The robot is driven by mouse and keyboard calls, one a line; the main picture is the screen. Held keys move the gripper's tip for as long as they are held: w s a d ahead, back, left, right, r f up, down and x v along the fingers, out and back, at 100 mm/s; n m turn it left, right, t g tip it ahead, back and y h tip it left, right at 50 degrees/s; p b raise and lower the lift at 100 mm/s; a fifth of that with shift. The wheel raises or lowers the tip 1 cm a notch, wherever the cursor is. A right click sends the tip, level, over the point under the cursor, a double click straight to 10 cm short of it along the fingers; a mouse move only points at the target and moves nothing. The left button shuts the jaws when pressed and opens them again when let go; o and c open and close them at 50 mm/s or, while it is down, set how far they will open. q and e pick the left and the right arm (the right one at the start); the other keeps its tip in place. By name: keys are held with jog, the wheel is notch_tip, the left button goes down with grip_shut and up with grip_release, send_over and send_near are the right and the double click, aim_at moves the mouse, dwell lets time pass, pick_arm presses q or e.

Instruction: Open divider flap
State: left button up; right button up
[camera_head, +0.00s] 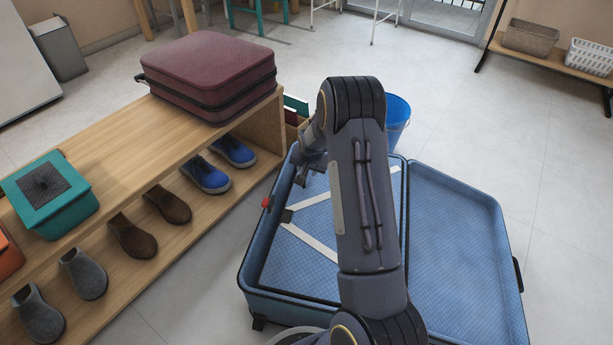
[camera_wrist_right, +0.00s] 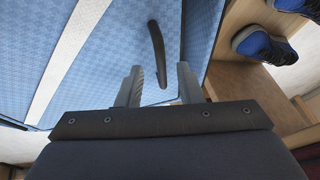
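An open blue suitcase (camera_head: 247,275) lies on the floor, its right half (camera_head: 455,230) folded out flat. White straps (camera_head: 312,243) cross the blue lining on its left side; a strap also shows in the right wrist view (camera_wrist_right: 68,60). I cannot tell which panel is the divider flap. A dark curved pull tab (camera_wrist_right: 156,50) stands out from a blue panel. My right gripper (camera_head: 302,178) is over the suitcase's far left part. In the right wrist view its fingers (camera_wrist_right: 160,75) are open, with the tab's end between them and gaps on both sides. My left gripper is out of view.
A wooden shoe bench (camera_head: 185,118) stands close along the suitcase's left, with a maroon case (camera_head: 210,75) on top and blue shoes (camera_head: 207,174) below. A blue bucket (camera_head: 398,118) stands behind the suitcase. The floor to the right is clear.

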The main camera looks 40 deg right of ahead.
jog(key=shift+b+x, duration=0.35)
jog(key=shift+x, duration=0.95)
grip_shut()
